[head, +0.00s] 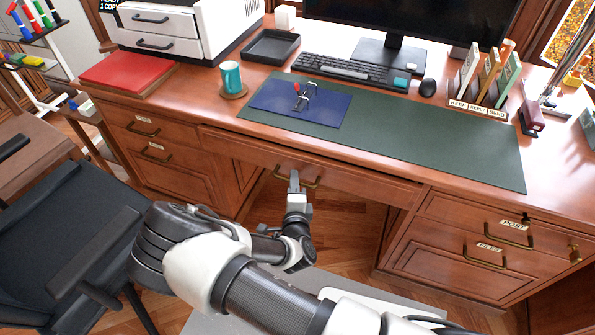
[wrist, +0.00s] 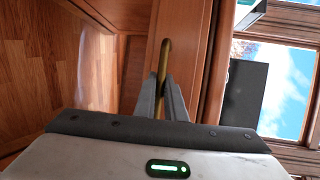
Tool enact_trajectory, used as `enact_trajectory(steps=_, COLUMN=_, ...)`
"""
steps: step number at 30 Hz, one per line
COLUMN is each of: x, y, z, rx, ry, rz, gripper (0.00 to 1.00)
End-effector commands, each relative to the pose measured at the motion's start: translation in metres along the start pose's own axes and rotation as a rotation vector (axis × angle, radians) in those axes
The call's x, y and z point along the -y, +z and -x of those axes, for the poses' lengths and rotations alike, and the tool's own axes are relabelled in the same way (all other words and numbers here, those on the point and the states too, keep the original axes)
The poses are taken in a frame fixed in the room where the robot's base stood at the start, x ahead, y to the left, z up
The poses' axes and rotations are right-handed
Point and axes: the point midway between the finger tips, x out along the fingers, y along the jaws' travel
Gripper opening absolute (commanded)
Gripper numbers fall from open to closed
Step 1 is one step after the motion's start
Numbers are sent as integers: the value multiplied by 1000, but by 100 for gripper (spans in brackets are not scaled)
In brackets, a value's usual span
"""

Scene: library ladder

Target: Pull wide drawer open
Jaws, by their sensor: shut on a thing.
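The wide drawer (head: 350,176) is the long shallow wooden front in the middle of the desk, under the green mat. In the head view its front looks about level with the desk's edge; I cannot tell whether it is slightly open. Its brass bar handle (head: 312,184) is partly hidden behind my gripper (head: 294,181). In the wrist view the handle (wrist: 165,58) runs between the two fingers of my gripper (wrist: 163,85), which are shut around it. The drawer front (wrist: 188,60) is just beside the fingers there.
A black chair (head: 60,240) stands at the left, near my arm. Side drawers with brass handles (head: 490,245) flank the knee space. On the desk are a teal mug (head: 231,77), a green mat (head: 430,140), a keyboard (head: 345,72) and a monitor. Wooden floor shows below the drawer.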

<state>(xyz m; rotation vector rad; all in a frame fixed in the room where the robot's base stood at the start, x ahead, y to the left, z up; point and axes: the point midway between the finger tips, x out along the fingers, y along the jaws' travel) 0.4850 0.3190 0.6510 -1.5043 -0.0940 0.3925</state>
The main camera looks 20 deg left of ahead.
Motion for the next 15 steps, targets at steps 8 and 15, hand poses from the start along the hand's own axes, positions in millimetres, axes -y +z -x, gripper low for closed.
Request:
enact_trajectory(steps=8, x=-12, y=29, z=69, rx=5, ry=5, rz=3, gripper=0)
enact_trajectory(steps=15, x=-26, y=54, z=128, rx=6, ry=4, rz=3, gripper=0)
